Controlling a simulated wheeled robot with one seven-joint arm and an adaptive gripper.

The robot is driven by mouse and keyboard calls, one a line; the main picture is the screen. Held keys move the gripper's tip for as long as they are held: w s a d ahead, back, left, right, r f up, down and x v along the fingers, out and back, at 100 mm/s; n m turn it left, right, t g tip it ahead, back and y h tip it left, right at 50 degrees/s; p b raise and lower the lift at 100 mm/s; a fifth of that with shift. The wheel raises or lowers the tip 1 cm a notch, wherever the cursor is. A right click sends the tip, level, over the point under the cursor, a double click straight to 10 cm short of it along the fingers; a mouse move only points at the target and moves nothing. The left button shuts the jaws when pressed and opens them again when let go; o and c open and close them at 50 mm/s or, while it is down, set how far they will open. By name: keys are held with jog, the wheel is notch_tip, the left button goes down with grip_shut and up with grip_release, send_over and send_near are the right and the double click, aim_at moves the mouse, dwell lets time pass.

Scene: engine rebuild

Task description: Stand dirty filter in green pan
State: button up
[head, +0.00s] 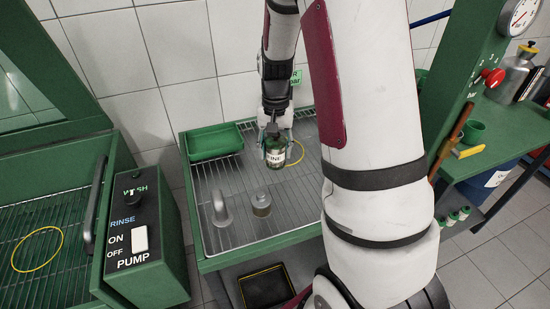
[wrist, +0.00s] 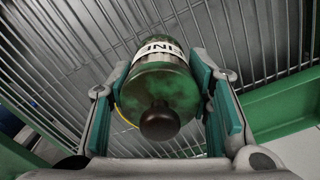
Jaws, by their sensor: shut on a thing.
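My gripper (head: 275,147) is shut on a dark green canister (head: 275,157), held upright above the wire-rack bench. In the wrist view the canister (wrist: 160,90) sits between both fingers, with blotchy green paint, a dark round knob and a white label. The label is only partly readable, and I cannot tell whether this is the dirty filter. The green pan (head: 215,154) lies at the back left of the rack, to the left of my gripper, and looks empty. A grey metal cylinder (head: 261,204) stands on the rack in front of my gripper.
A grey curved handle-like part (head: 221,208) is left of the cylinder. A yellow ring (head: 294,153) lies behind the canister. The green wash station with its control box (head: 140,235) is at left. A green bench with a gauge (head: 521,15) is at right.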

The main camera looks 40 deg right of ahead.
aim_at(276, 160)
jog(key=shift+f, duration=2.05)
jog(key=shift+f, duration=0.15)
jog(key=o, duration=1.2)
jog(key=shift+o, duration=0.2)
